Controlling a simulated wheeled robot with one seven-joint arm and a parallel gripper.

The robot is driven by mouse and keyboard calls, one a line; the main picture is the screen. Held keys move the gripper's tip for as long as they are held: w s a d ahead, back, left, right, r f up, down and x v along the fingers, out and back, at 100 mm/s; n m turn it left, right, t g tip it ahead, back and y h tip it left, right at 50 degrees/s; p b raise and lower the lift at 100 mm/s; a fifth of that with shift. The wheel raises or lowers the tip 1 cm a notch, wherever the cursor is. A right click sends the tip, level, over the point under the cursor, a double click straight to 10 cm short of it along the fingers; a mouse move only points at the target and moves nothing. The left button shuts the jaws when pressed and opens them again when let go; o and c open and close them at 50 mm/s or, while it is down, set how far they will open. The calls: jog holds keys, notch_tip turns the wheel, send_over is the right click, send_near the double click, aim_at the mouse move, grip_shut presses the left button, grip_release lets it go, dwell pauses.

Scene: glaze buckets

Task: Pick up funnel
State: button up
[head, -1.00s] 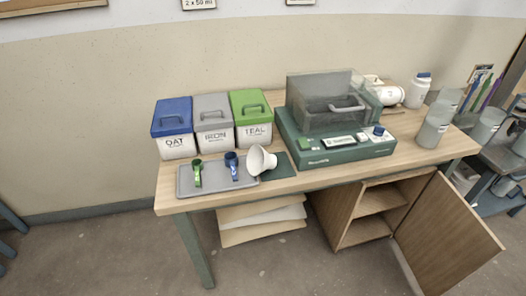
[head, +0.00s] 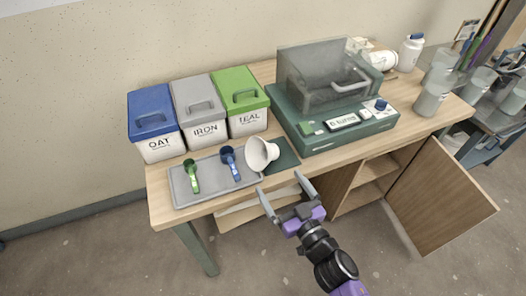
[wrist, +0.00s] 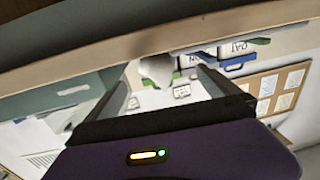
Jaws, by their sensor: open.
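The white funnel (head: 262,153) lies on its side at the right end of the grey tray, near the table's front edge. My gripper (head: 287,188) is open and empty, in front of the table edge and a little right of and nearer than the funnel. The two are apart. In the wrist view the funnel (wrist: 158,70) shows beyond the open fingers (wrist: 168,92), partly cut by the table edge.
The grey tray (head: 212,192) holds a green scoop (head: 191,176) and a blue scoop (head: 231,163). Lidded OAT (head: 154,123), IRON (head: 207,110) and TEAL (head: 240,101) buckets stand behind. A green scale (head: 335,122) with a clear cover stands to the right. A cabinet door (head: 440,203) hangs open.

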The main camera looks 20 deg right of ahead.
aim_at(270, 175)
jog(key=w, duration=0.7)
jog(key=shift+a, duration=0.3)
jog(key=shift+w+f, duration=0.15)
jog(key=shift+w, duration=1.15)
jog(key=shift+w+f, duration=0.15)
jog(key=shift+w, duration=1.15)
jog(key=c, duration=1.6)
